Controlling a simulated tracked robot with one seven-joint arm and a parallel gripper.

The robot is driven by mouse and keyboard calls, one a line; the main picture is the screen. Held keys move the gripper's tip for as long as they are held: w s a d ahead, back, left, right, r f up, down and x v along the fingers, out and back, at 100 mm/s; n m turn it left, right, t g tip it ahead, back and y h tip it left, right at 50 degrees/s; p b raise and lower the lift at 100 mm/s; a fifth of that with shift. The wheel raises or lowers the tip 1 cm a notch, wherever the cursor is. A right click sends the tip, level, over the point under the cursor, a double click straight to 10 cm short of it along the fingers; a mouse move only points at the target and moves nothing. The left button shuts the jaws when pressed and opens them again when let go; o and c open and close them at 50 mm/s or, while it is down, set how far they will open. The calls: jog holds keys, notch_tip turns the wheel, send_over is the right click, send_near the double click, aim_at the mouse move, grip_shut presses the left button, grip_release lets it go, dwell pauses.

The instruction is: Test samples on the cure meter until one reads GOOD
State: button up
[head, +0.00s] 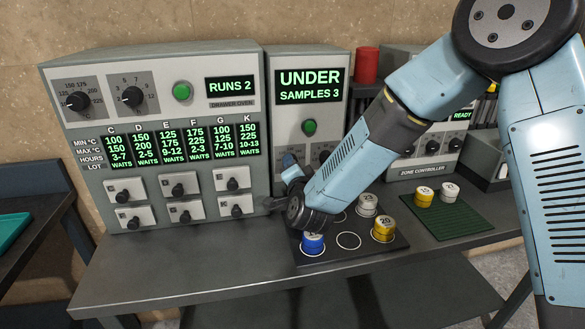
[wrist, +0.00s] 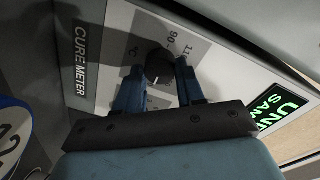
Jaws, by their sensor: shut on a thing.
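The cure meter (head: 309,112) stands in the middle of the bench. Its display (head: 310,87) reads UNDER, SAMPLES 3, and a green button (head: 309,127) sits below. My gripper (head: 291,162) is at the meter's lower left front. In the wrist view its blue fingers are shut on a dark knob (wrist: 159,68) with a temperature scale. A dark tray (head: 297,249) holds a blue sample (head: 312,244), a yellow sample (head: 384,229) and a grey sample (head: 368,204), with an empty ring (head: 348,241). My arm hides part of the tray and meter.
The drawer oven (head: 157,128) at left reads RUNS 2; its lots all show WAITS. A green mat (head: 451,226) at right bears a yellow sample (head: 424,196) and a white sample (head: 450,192). The zone controller (head: 421,170) stands behind. The front left bench is clear.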

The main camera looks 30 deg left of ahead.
jog(key=o, duration=1)
jog(key=shift+f, duration=0.1)
jog(key=shift+o, duration=0.2)
jog(key=v, duration=1.3)
jog(key=shift+s+d, duration=0.3)
